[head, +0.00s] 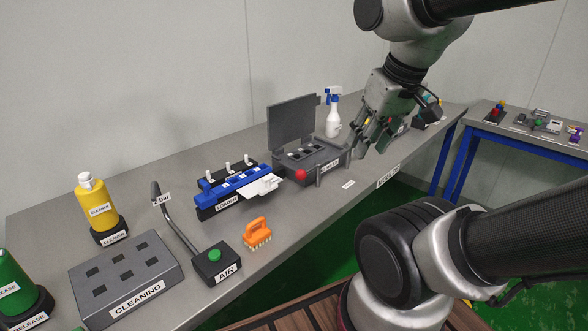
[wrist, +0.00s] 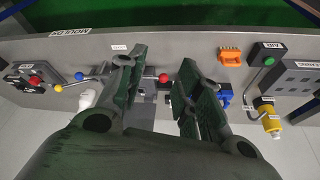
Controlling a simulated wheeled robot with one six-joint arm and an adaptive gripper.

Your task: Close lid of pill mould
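The pill mould is a grey box (head: 331,166) on the long bench in the head view, with dark openings in its top. Its flat grey lid (head: 291,121) stands upright at the back, open. A red ball knob (head: 300,174) is at the mould's front left; a red ball (wrist: 163,77) also shows between my fingers in the wrist view. My gripper (head: 372,143) is just right of the mould, apart from the lid. In the wrist view my gripper (wrist: 163,56) has its fingers spread with nothing held. The fingers hide much of the mould there.
A white spray bottle (head: 333,118) stands behind the mould. The blue loader (head: 235,187) is left of it, then an orange brush (head: 257,232), the air block (head: 212,262) with its bent pipe, and the cleaning block (head: 124,275). A second table (head: 508,114) is at the right.

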